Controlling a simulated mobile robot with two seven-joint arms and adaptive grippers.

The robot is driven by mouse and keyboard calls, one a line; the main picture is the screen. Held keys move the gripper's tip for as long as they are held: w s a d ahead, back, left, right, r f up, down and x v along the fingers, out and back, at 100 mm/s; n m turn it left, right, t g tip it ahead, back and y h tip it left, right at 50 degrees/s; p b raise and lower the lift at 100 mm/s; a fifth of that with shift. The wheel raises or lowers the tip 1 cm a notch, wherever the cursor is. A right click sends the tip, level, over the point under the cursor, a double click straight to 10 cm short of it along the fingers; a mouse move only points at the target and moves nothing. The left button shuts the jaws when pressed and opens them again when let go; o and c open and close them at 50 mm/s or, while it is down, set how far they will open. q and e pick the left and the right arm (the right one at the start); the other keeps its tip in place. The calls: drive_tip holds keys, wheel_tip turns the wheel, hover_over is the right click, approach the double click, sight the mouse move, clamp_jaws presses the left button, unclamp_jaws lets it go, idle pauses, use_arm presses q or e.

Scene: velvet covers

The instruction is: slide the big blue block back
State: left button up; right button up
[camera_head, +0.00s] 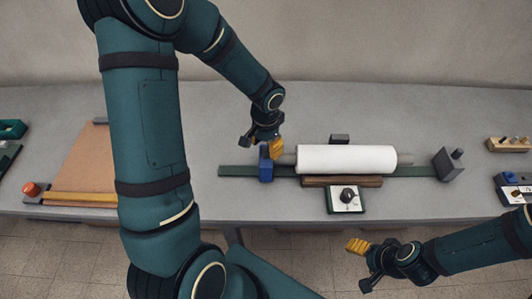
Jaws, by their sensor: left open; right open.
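The blue block (265,167) stands on a long green rail (238,171) at the left end of a white roll (346,159). The roll has grey ends, and its left end meets or nearly meets the block. My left gripper (262,146) is open just above and behind the block, with one dark finger at left and one yellow finger at right. The yellow finger overlaps the block's right edge and the roll's grey end; I cannot tell whether it touches them. My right gripper (362,266) is open and empty in front of the table's front edge.
A dark grey block (448,165) stands at the rail's right end. A brown bar (342,182) and a white plate with a black knob (346,199) lie in front of the roll. A tan board (82,160) is at left.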

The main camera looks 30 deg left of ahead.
sight(266, 149)
use_arm(q)
drive_tip(key=shift+f, duration=1.55)
clamp_jaws()
drive_tip(key=s+a+p, duration=0.1)
drive_tip(key=s+a, duration=0.5)
drive_tip(key=a, duration=0.4)
drive_tip(key=shift+s+a, duration=0.25)
drive_tip(key=shift+a, duration=0.05)
unclamp_jaws()
drive_tip(key=shift+s+a, duration=0.1)
drive_tip(key=shift+a, duration=0.05)
drive_tip(key=shift+r, duration=0.1)
